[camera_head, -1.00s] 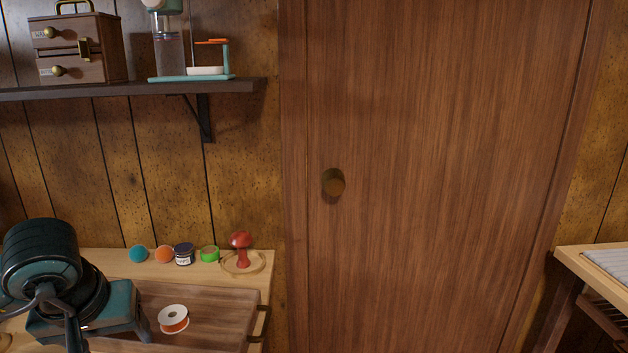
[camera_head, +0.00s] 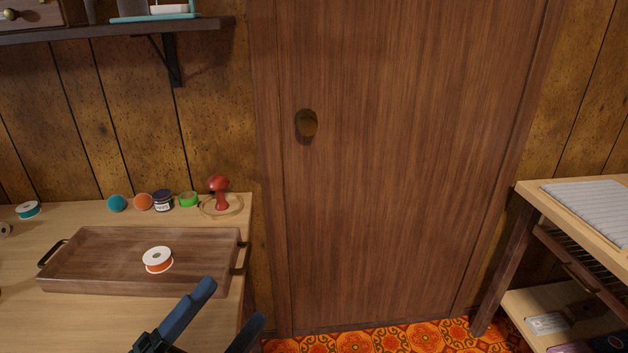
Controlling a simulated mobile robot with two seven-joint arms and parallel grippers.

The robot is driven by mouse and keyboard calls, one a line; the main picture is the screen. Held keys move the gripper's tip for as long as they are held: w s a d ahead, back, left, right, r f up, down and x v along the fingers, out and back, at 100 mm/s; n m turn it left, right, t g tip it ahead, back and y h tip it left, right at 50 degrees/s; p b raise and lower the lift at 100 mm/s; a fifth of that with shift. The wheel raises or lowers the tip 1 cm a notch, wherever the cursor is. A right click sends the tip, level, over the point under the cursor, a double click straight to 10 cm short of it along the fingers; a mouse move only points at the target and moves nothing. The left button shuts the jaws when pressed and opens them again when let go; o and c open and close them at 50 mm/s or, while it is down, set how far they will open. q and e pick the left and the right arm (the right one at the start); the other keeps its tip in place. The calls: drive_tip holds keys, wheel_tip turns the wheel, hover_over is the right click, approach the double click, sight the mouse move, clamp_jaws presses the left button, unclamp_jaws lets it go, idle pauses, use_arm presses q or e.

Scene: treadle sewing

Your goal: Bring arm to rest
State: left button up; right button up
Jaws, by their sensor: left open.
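My left gripper (camera_head: 227,312) is at the bottom of the head view, its two dark blue fingers spread apart with nothing between them. It is in front of the near right corner of the wooden tray (camera_head: 90,262). An orange thread spool (camera_head: 158,261) with white ends stands in the tray, apart from the fingers. The rest of my left arm is mostly below the picture. My right gripper is not in view.
A door (camera_head: 400,160) stands behind. A side table (camera_head: 530,195) is at right.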

use_arm(q)
drive_tip(key=s+a+f+n+g+y+p, duration=0.1)
drive_tip(key=a+f+n+g+y+p, duration=0.1)
drive_tip(key=f+n+y+p, duration=0.4)
drive_tip(key=s+a+f+n+g+y+p, duration=0.2)
drive_tip(key=f+n+g+y+p, duration=0.3)
drive_tip(key=n+p, duration=0.7)
wheel_tip(320, 180, down, 3)
drive_tip(key=shift+r+n+y, duration=0.1)
drive_tip(key=shift+n+y, duration=0.4)
drive_tip(key=shift+n, duration=0.4)
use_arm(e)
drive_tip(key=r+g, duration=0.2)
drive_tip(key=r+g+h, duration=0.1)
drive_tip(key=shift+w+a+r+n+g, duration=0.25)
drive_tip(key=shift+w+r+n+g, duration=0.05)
use_arm(q)
drive_tip(key=shift+c, duration=0.4)
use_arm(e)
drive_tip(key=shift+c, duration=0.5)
